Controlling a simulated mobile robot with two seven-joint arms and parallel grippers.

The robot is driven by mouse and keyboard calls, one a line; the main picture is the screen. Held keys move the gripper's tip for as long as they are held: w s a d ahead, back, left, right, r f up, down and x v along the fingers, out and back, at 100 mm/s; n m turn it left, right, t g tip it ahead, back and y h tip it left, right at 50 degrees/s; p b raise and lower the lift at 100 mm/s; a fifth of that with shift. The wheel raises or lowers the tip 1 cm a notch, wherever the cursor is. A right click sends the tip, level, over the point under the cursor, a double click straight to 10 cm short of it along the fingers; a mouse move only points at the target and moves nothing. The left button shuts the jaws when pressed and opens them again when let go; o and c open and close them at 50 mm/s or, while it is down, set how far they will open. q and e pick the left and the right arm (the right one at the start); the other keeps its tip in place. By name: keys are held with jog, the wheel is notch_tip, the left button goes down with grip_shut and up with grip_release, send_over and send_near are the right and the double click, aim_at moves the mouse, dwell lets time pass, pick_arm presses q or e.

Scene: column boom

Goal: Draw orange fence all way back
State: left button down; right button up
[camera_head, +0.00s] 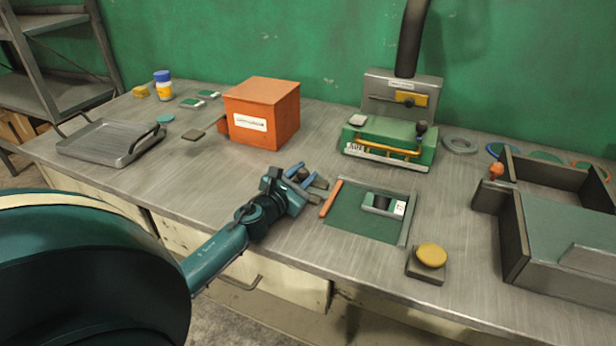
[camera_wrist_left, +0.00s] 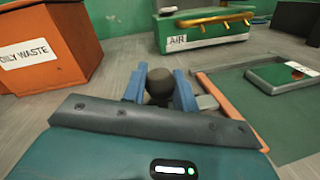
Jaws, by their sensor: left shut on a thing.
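The orange fence (camera_head: 331,198) is a narrow bar along the left edge of a green recessed bed (camera_head: 350,222). It also shows in the left wrist view (camera_wrist_left: 232,108), to the right of the fingers. My left gripper (camera_head: 308,178) is just left of the fence, low over the bench. In the left wrist view its blue fingers (camera_wrist_left: 160,90) are closed on a dark round knob (camera_wrist_left: 159,82). A short grey piece lies between the right finger and the fence; I cannot tell fully how the knob joins it. My right gripper is out of view.
Behind stand the orange box (camera_head: 262,112) and a green machine marked AIR (camera_head: 388,141). A yellow knob on a block (camera_head: 430,257) is front right.

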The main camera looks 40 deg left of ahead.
pick_arm(q)
jog(key=c, duration=1.2)
grip_release()
jog(key=shift+s+a, duration=0.1)
jog(key=shift+a, duration=0.3)
jog(key=shift+o, duration=0.4)
jog(key=shift+d, duration=0.1)
jog(key=shift+s, duration=0.1)
jog(key=s, duration=0.4)
jog(key=s+b, duration=0.1)
jog(key=s, duration=0.3)
jog(key=s+d, duration=0.1)
jog(key=s, duration=0.3)
jog(key=shift+f+b, duration=0.1)
jog(key=shift+b, duration=0.2)
jog(key=shift+s, duration=0.45)
